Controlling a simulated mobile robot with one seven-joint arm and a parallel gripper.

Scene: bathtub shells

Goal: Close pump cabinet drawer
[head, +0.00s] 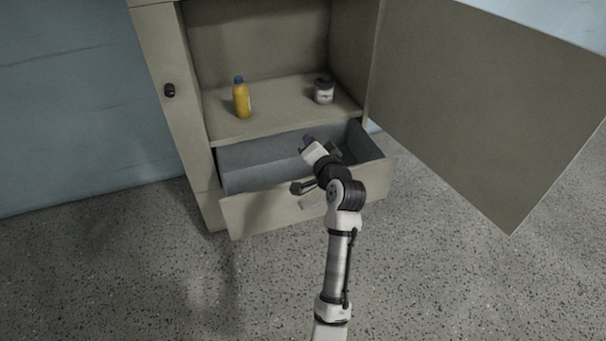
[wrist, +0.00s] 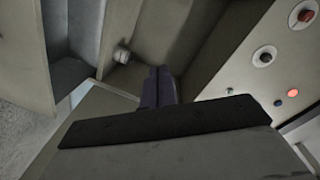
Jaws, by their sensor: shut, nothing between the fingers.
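The pump cabinet drawer (head: 248,213) is pulled out at the bottom of the cabinet. Its grey inside shows and looks empty where it is not hidden by my arm. A pale handle (head: 314,204) on its front is partly covered by my arm. My gripper (head: 306,141) is over the open drawer, near its back and below the shelf edge. In the wrist view the fingers (wrist: 158,85) are together with nothing between them. I cannot tell whether the gripper touches the drawer.
A large cabinet door (head: 490,100) stands open at right. The speckled floor (head: 450,270) in front is clear.

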